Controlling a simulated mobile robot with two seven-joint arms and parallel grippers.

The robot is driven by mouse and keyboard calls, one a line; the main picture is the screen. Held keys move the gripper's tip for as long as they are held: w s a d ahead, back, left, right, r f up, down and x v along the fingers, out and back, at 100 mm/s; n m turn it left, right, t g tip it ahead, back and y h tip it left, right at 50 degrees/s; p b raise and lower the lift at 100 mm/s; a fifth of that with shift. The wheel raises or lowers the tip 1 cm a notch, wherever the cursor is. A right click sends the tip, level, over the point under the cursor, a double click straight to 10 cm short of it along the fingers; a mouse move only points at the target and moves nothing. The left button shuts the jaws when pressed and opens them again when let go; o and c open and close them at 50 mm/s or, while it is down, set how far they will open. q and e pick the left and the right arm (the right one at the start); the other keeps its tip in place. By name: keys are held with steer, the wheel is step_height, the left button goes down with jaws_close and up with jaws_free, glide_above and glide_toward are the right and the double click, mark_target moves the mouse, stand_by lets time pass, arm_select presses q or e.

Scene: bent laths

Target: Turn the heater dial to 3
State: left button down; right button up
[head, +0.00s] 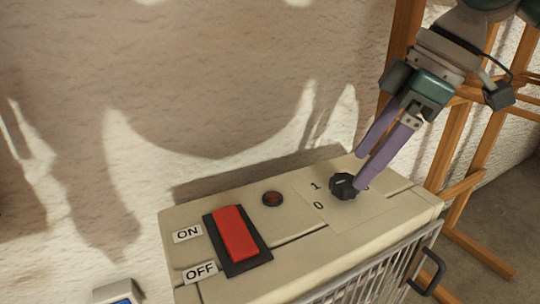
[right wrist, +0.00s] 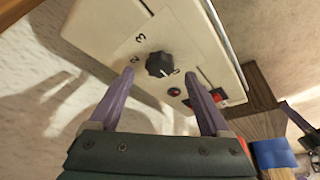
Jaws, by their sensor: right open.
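The black heater dial (head: 343,186) sits on the right part of the cream heater's top (head: 290,255). Labels 1 and 0 show to its left; 2 and 3 show in the right wrist view. A short pale mark is on the dial, but I cannot tell surely which number it points to. My right gripper (head: 360,172) is open, its purple fingers coming down from the upper right to the dial. In the right wrist view the dial (right wrist: 160,64) lies between and slightly beyond the fingertips; contact is unclear.
A red rocker switch (head: 236,233) with ON and OFF labels and a dark red lamp (head: 272,199) are left of the dial. A wooden frame (head: 465,185) stands at right, a rough wall behind.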

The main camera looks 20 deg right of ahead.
mark_target(348, 180)
steer(key=b+x, duration=0.1)
steer(key=x, duration=0.2)
steer(key=shift+w+a+f, duration=0.1)
steer(key=shift+w+f, duration=0.05)
steer(key=shift+f, duration=0.1)
steer(key=shift+c, duration=0.2)
